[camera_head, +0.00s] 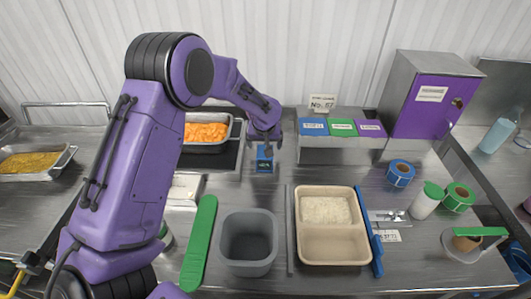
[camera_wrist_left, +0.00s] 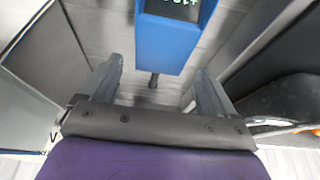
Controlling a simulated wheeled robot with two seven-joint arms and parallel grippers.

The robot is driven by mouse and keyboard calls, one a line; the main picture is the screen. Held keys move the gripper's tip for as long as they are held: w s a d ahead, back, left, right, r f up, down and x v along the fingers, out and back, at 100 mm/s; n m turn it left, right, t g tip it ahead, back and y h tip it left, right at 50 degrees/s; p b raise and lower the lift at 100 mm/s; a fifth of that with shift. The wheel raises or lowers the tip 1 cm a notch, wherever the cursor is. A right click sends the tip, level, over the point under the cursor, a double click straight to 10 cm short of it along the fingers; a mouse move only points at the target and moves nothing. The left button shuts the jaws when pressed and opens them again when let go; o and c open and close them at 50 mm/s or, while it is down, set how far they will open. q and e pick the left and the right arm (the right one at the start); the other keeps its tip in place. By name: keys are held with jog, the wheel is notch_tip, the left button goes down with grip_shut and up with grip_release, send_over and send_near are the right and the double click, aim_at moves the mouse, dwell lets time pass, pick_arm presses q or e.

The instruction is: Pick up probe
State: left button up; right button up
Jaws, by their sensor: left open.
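The probe is a blue block with a small dark display (camera_head: 265,164). It is near the back middle of the steel counter, right of the orange food pan. My left gripper (camera_head: 265,142) reaches down to it from above and behind. In the left wrist view, the probe's blue body (camera_wrist_left: 172,42) and short dark stem show ahead of and between the two open fingers (camera_wrist_left: 158,75). There are gaps on both sides, and I cannot tell how deep the probe sits between them. My right gripper is not in view.
A pan of orange pieces (camera_head: 207,148) is close left of the probe. A steel box with blue, green and purple labels (camera_head: 341,142) stands to its right. A grey tub (camera_head: 248,259) and a two-part tray with rice (camera_head: 334,245) are in front.

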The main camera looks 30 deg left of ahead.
pick_arm(q)
jog(key=x, duration=0.2)
jog(key=shift+w+f+p, duration=0.15)
jog(key=shift+f+p, duration=0.15)
jog(key=shift+f, duration=0.05)
jog(key=shift+a+f, duration=0.1)
jog(key=shift+f, duration=0.15)
jog(key=c, duration=1.1)
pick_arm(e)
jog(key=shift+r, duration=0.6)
pick_arm(q)
jog(key=shift+o, duration=0.2)
jog(key=shift+r, duration=0.1)
